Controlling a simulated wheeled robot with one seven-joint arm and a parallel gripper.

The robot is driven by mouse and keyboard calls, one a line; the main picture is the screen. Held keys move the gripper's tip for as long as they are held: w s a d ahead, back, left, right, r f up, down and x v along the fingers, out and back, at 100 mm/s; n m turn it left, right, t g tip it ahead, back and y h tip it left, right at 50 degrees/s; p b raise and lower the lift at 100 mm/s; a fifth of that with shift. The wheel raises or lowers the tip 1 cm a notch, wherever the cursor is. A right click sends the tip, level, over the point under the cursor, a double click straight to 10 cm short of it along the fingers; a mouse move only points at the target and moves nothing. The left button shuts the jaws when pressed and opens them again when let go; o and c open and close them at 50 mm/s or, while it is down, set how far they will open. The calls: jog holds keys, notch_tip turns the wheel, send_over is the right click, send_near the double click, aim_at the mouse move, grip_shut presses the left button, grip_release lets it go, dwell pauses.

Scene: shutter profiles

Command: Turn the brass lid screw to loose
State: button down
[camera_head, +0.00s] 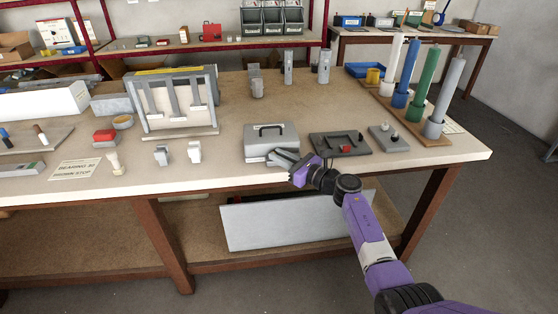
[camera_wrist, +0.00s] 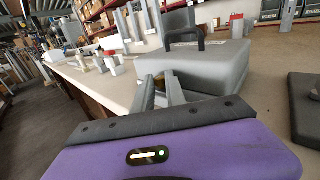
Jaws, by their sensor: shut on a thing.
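A grey box (camera_head: 262,146) with a dark carrying handle on its lid stands at the front edge of the workbench. It also shows in the wrist view (camera_wrist: 220,67). The brass lid screw (camera_wrist: 163,78) shows as a small brownish spot at the near side of this box, between my fingers. My gripper (camera_head: 284,159) reaches in at the box's front right corner, its fingers shut on the screw. The fingers (camera_wrist: 161,95) hide most of the screw, and its turn position cannot be read. The screw is hidden in the head view.
A dark plate with a red part (camera_head: 344,147) and a grey plate with a knob (camera_head: 388,138) lie right of the box. Tall coloured rods (camera_head: 408,75) stand at the right. A framed panel (camera_head: 173,98) stands left. Bare benchtop lies behind the box.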

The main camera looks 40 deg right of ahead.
jog(key=shift+d+r, duration=0.1)
jog(key=shift+r, duration=0.05)
jog(key=c, duration=1.4)
grip_release()
jog(key=shift+p, duration=0.3)
